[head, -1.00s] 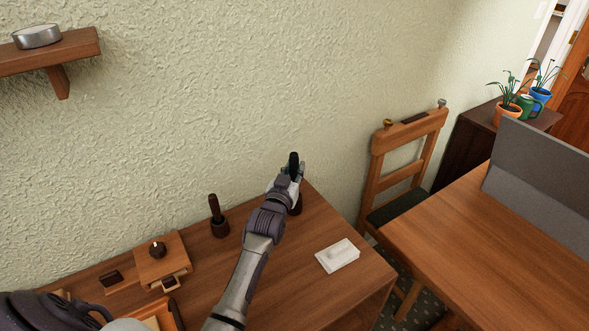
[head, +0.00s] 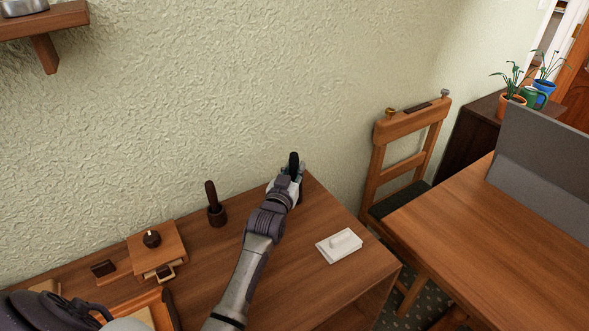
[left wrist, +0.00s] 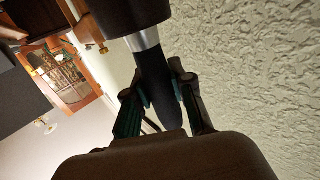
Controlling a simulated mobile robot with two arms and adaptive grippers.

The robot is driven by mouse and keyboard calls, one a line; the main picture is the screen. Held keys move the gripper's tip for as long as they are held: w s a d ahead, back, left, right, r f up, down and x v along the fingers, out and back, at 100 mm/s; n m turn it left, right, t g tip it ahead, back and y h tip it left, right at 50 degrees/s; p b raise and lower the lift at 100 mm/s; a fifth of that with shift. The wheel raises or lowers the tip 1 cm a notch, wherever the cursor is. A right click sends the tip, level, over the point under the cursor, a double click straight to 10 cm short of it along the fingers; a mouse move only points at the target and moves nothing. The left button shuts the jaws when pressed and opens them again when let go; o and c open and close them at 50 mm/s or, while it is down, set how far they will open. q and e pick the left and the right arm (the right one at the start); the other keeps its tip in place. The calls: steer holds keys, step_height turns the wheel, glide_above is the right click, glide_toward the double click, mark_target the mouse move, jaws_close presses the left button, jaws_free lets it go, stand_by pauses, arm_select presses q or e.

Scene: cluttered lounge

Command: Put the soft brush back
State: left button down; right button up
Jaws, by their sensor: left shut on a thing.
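The soft brush's black handle (head: 294,165) stands near upright in my left gripper (head: 288,183) at the back right corner of the small wooden table (head: 290,265). In the left wrist view, the two fingers of the left gripper (left wrist: 160,97) are shut on the black handle (left wrist: 158,80). A silver collar (left wrist: 144,40) joins the handle to a dark round part (left wrist: 128,14). The bristles are not visible. I cannot tell whether the dark part is the brush's head or a holder around it. My right gripper is not in view.
A brown-handled tool (head: 211,195) stands in a dark holder (head: 216,217) left of my arm. A wooden box (head: 157,246) is at left. A chair (head: 408,125) and larger table (head: 490,240) stand to the right.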

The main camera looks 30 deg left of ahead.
arm_select(q)
steer(key=shift+f, duration=0.45)
